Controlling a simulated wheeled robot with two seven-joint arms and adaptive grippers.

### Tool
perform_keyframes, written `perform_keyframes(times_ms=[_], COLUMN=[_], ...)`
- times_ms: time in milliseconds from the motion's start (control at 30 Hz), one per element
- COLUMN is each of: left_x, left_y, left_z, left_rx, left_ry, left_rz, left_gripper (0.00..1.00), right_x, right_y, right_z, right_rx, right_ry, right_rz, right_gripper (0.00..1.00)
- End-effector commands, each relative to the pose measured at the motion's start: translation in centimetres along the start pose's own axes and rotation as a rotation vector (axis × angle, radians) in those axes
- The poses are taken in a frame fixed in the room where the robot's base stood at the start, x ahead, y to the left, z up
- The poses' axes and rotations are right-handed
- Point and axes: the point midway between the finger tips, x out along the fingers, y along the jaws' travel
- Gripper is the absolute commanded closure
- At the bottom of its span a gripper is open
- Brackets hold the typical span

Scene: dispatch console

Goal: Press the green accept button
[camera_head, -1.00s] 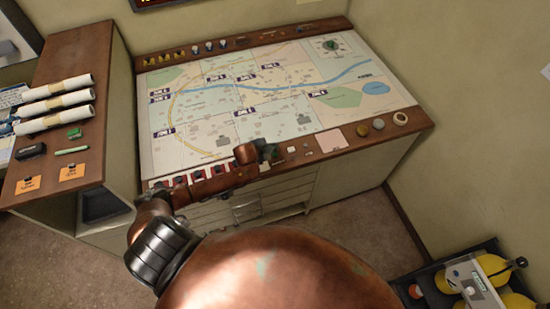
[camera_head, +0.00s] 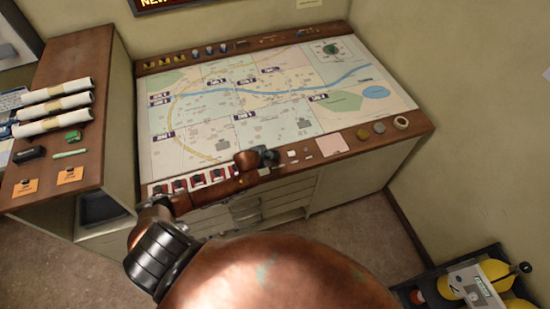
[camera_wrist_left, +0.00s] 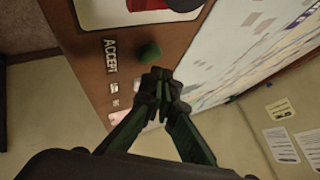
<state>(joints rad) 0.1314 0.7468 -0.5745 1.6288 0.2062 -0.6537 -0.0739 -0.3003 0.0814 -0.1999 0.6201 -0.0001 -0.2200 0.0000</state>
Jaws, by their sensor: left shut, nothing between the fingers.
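The green accept button (camera_wrist_left: 149,53) shows in the left wrist view as a dark green round cap on the console's brown wooden edge, beside an "ACCEPT" label (camera_wrist_left: 110,52). My left gripper (camera_wrist_left: 158,78) is shut and empty, its fingertips just below the button in that picture, with a small gap between them. The height of the tips above the wood is hard to judge. In the head view my left gripper (camera_head: 270,156) is over the console's front edge, and it hides the button there. My right gripper is not in view.
The map board (camera_head: 250,95) fills the console top. Rolled papers (camera_head: 55,108) lie on the left cabinet.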

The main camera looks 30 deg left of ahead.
Motion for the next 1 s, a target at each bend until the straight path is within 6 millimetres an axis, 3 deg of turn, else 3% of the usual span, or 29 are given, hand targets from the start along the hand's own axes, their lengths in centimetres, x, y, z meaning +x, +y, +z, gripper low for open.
perform_keyframes(times_ms=[1000], left_x=[0.54], left_y=[0.47], left_z=[0.49], left_rx=[0.0], left_ry=[-0.001], left_rz=[0.0], left_gripper=[1.0], right_x=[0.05], right_y=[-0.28], right_z=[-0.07], right_rx=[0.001], right_ry=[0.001], right_rz=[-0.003], right_gripper=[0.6])
